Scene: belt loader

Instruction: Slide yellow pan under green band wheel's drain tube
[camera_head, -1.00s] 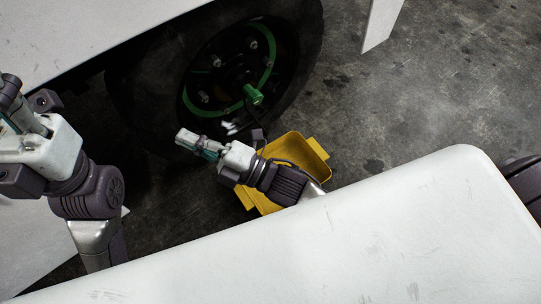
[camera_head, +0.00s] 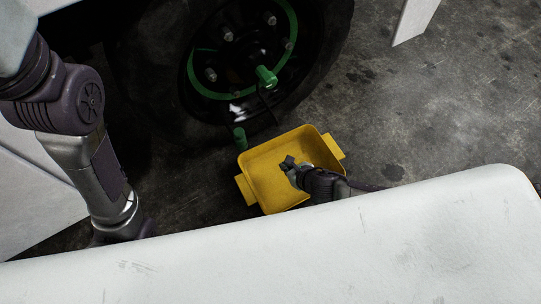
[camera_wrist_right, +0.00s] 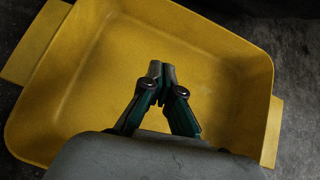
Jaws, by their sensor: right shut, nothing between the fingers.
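The yellow pan (camera_head: 262,183) lies on the floor below the wheel with the green band (camera_head: 194,72). A green fitting (camera_head: 266,76) sits at the hub, with a thin dark tube (camera_head: 268,107) running down from it towards the pan's far edge. I cannot tell whether the tube's end is above the pan. My right gripper (camera_head: 288,161) is shut and empty over the pan. In the right wrist view its fingertips (camera_wrist_right: 161,72) meet in front of the pan's interior (camera_wrist_right: 225,65); contact with the pan is unclear.
A small green cylinder (camera_head: 240,138) stands out beside the tyre, near the pan's left corner. A white panel (camera_head: 415,20) hangs at the upper right. A large white surface (camera_head: 330,250) fills the foreground. The stained floor right of the pan is clear.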

